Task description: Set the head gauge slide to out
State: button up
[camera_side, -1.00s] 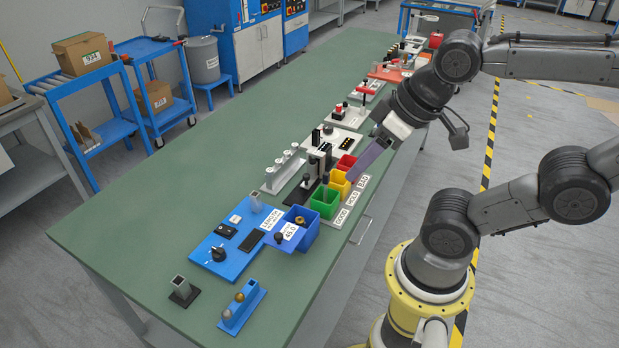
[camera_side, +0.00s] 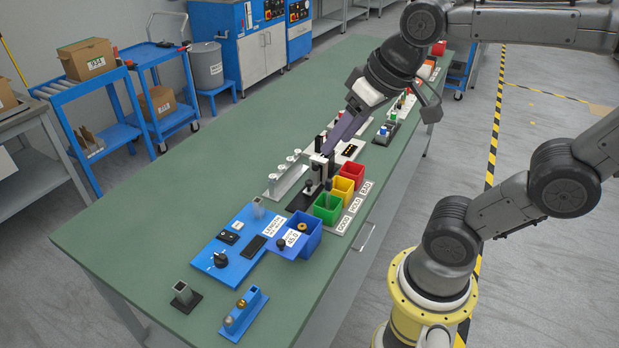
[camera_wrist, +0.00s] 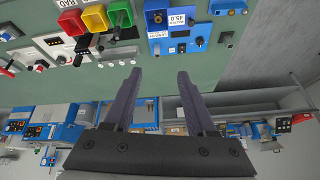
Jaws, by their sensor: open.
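The small grey-and-black upright device (camera_side: 318,172) stands on a black base just left of the colour bins in the side view. I take it for the head gauge, but no label on it is readable and its slide's position cannot be told. My gripper (camera_side: 326,150) is at its upper part, overlapping it in the picture; contact cannot be told. In the wrist view my gripper (camera_wrist: 159,75) has its two purple fingers wide apart with nothing between them. A black-and-white device (camera_wrist: 86,44) shows left of the fingers there.
Red (camera_side: 352,174), yellow (camera_side: 342,190) and green (camera_side: 326,208) bins stand right of the device. A grey rack (camera_side: 288,176) with white-topped posts is left. A blue panel (camera_side: 232,262) and blue bin (camera_side: 313,240) are nearer. The green table (camera_side: 150,225) is clear at left.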

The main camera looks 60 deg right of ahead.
jog(key=w+d+m+g, duration=0.2)
jog(key=w+d+m, duration=0.15)
jog(key=w, duration=0.45)
jog(key=m+g, duration=0.3)
jog(key=g, duration=0.1)
send_over(309, 182)
notch_tip(309, 182, down, 14)
notch_tip(309, 182, down, 13)
jog(key=shift+d+f, duration=0.1)
jog(key=shift+d, duration=0.05)
jog(key=shift+c, duration=0.4)
grip_shut()
